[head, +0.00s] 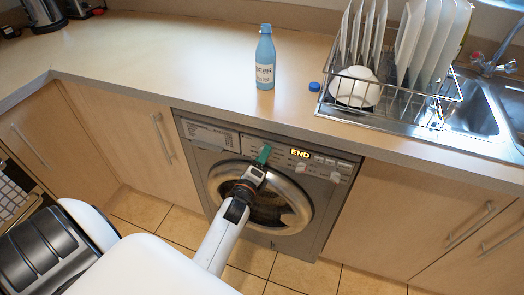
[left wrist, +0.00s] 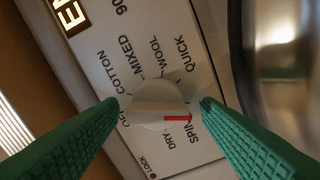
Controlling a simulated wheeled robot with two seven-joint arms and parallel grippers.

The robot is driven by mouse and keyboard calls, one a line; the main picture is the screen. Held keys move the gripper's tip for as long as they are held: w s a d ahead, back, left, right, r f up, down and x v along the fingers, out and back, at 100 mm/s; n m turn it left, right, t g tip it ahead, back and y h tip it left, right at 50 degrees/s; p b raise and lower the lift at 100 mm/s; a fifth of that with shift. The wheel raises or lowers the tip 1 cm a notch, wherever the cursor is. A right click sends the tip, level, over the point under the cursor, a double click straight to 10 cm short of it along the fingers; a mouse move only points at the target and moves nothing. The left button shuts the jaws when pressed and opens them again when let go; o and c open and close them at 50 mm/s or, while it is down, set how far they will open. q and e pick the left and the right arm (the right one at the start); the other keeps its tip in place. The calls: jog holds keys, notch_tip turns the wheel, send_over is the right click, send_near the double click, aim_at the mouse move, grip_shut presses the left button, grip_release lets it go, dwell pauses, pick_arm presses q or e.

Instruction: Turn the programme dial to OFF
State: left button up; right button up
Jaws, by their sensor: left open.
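The programme dial (left wrist: 150,108) is a pale round knob with a raised bar in the left wrist view. The red mark on the bar points at SPIN; OFF is printed near its opposite end. COTTON, MIXED, WOOL, QUICK and DRY are also printed around it. My left gripper (left wrist: 160,105) is open, with one green finger on each side of the dial; I cannot tell whether they touch it. In the head view my left gripper (head: 264,155) is at the washing machine (head: 327,200) panel and seems to cover the dial. My right gripper is not in view.
The lit display (head: 300,154) reads END. The round door (head: 303,190) lies just below the panel. The worktop (head: 190,65) overhangs above, with a blue softener bottle (head: 265,60), a blue cap (head: 314,87) and a dish rack (head: 385,115) on it.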

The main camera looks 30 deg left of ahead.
pick_arm(q)
jog(key=shift+r, duration=0.1)
jog(key=shift+d, duration=0.1)
jog(key=shift+c, duration=1)
jog(key=c, duration=0.8)
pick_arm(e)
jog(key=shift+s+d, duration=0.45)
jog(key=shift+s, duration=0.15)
